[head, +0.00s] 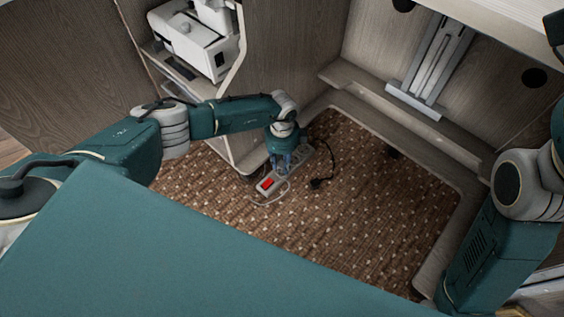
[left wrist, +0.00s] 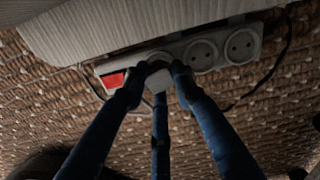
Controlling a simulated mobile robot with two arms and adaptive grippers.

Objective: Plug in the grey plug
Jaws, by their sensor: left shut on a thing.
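The power strip (head: 266,185) lies on the brown carpet, its red switch at the near left end. In the left wrist view the strip (left wrist: 203,54) shows two empty round sockets at right and the red switch (left wrist: 113,80) at left. My left gripper (head: 285,166) reaches down over the strip. Its blue fingers (left wrist: 158,84) are shut around the pale grey plug (left wrist: 159,79), which is at the strip between the switch and the empty sockets. I cannot tell whether its pins are in a socket. My right gripper is out of view.
A black plug (head: 317,183) with a black cord lies on the carpet right of the strip. A pale cord (head: 272,197) curls beside the strip. Cabinet panels and a shelf with a white sewing machine (head: 192,42) stand close behind. Open carpet (head: 380,220) lies to the right.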

